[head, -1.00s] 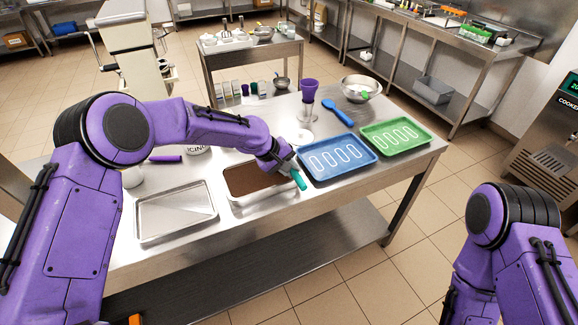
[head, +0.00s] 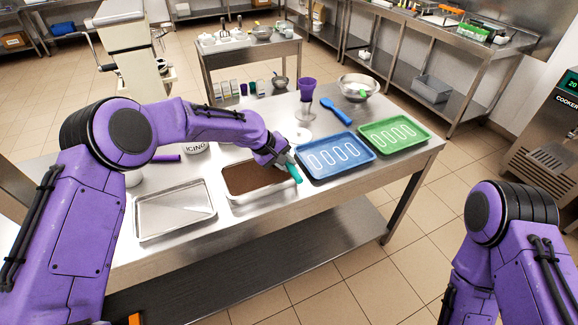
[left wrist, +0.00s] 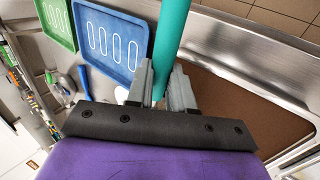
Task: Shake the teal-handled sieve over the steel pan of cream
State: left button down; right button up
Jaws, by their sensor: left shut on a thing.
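My left gripper (head: 285,160) is shut on the teal handle (head: 294,173) of the sieve, above the right end of the steel pan (head: 262,200). The handle also shows in the left wrist view (left wrist: 173,40), between the two grey fingers (left wrist: 160,82). The sieve's mesh head is hidden in both views. The pan holds a flat brown surface (head: 250,178); no white cream shows. In the left wrist view, the pan's rim (left wrist: 235,45) lies right of the handle. My right arm shows at the right edge of the head view, its gripper out of sight.
An empty steel tray (head: 175,210) lies left of the pan. A blue tray (head: 312,172) and a green tray (head: 415,145) with white oblong outlines lie right.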

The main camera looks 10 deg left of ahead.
aim_at(293, 171)
pick_arm(q)
jog(key=s+d, duration=0.2)
jog(key=s, duration=0.1)
jog(key=shift+r, duration=0.1)
jog(key=shift+s+d+r, duration=0.1)
jog(key=shift+s, duration=0.05)
jog(key=shift+w+r, duration=0.25)
jog(key=shift+r, duration=0.15)
jog(key=r, duration=0.4)
jog(key=shift+s, duration=0.2)
jog(key=shift+w, duration=0.15)
jog(key=shift+f, duration=0.1)
